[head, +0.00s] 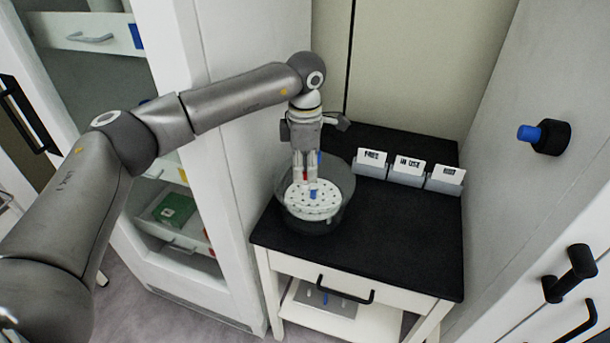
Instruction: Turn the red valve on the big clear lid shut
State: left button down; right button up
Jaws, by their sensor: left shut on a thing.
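The big clear lid (345,190) is a transparent round vessel on the black tabletop, beside the cabinet. A white perforated disc (318,208) shows through it. My left gripper (306,180) points down over the lid, with its fingers shut on the red valve (305,175). Only a small red patch of the valve shows between and beside the fingertips, so its turn angle cannot be told. A small blue piece (313,194) shows just below the fingertips. My right gripper is not in view.
Three labelled holders (406,172) stand at the back of the black table (390,240), right of the lid. The table's front right is clear. A white cabinet (235,190) stands close on the left. A black knob with a blue end (550,137) juts from the right wall.

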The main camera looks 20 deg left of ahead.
aim_at(305, 173)
pick_arm(q)
jog(key=shift+m+b, duration=0.8)
jog(key=shift+m, duration=1.3)
jog(key=c, duration=1.5)
grip_release()
notch_tip(305, 173, up, 12)
jog(key=shift+r, duration=0.1)
